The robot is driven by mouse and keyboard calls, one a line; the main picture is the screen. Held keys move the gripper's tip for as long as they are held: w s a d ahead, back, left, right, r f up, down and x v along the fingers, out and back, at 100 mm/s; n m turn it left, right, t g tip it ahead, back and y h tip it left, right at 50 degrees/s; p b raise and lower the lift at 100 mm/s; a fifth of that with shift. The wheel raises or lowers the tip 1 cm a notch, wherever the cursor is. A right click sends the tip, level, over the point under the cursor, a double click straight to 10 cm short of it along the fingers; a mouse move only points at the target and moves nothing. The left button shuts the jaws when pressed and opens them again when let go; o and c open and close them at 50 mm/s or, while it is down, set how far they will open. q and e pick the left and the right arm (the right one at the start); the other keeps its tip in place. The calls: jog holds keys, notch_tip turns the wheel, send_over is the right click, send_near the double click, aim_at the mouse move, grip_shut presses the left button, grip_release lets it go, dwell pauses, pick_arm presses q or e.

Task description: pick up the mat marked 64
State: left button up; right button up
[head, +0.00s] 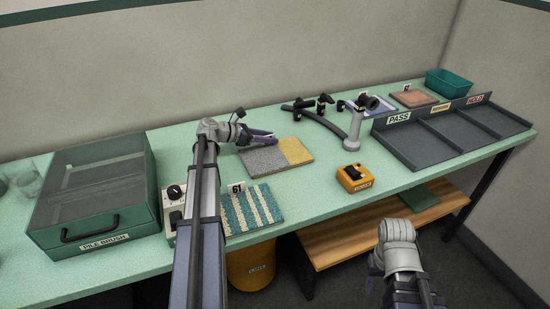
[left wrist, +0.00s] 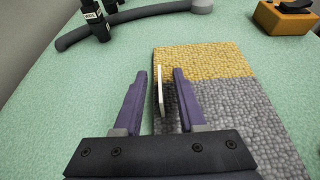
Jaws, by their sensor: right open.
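A grey and yellow mat (head: 290,151) lies flat on the green table; it also shows in the left wrist view (left wrist: 205,60). A thin white tag (left wrist: 160,91) stands at its edge, seen edge-on, so its number cannot be read. My left gripper (head: 272,137) is at the mat's far left edge. In the left wrist view its fingers (left wrist: 160,75) are apart, one on each side of the tag, with gaps showing. My right gripper (head: 374,272) is open and empty, low in front of the table, partly hidden by its wrist.
A striped teal mat (head: 262,212) tagged 61 lies nearer. A pile brush case (head: 95,190) stands left, an orange box (head: 354,178) right. A grey stand (head: 354,135), an orange mat (head: 415,98), a blue mat (head: 383,106) and a PASS/HOLD tray (head: 405,145) are farther right.

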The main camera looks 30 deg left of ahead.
pick_arm(q)
grip_shut()
dwell(1.4)
